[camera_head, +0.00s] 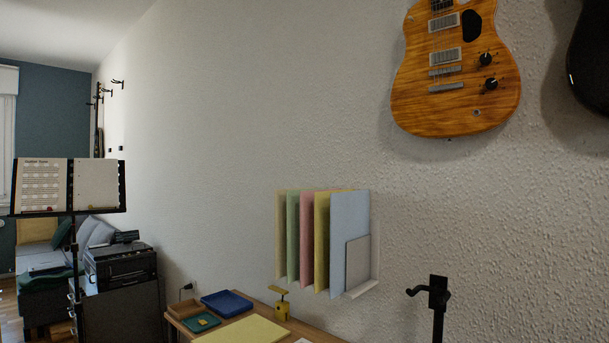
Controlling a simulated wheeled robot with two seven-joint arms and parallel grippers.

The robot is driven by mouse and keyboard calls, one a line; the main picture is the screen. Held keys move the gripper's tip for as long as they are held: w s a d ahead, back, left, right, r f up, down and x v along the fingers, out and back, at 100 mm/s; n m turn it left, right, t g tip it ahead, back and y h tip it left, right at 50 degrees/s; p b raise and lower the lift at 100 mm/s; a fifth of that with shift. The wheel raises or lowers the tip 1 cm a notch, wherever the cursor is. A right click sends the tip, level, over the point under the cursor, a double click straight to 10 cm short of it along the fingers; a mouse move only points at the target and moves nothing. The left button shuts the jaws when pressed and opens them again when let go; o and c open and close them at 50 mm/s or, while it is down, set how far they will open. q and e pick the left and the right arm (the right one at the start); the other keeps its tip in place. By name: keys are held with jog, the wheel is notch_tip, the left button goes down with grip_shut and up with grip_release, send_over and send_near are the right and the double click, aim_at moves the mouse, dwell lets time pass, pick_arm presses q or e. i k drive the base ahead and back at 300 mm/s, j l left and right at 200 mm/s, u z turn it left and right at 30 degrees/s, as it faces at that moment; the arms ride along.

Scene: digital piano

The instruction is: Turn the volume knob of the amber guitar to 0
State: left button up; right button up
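The amber guitar (430,100) hangs on the white wall at the upper right of the head view, its neck cut off by the top edge. Two black knobs sit on the right part of its body, an upper knob (486,59) and a lower knob (491,84). Both have light markings near them, too small to read, so I cannot tell which is volume or where it points. Neither of my grippers shows in the head view, and nothing touches the guitar.
A dark guitar (590,60) hangs at the right edge. Below are a wall rack with coloured folders (307,240), a black stand top (437,293) and a wooden desk (315,331) with trays. A music stand (98,188) stands at left. The wall around the amber guitar is bare.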

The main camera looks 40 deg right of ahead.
aim_at(485, 58)
jog(key=i+z, duration=0.25)
jog(key=i, duration=0.2)
jog(key=i+j+z, duration=0.1)
jog(key=i+z, duration=0.15)
jog(key=i, duration=0.15)
jog(key=i+j+z, duration=0.15)
jog(key=i+z, duration=0.15)
jog(key=i, duration=0.1)
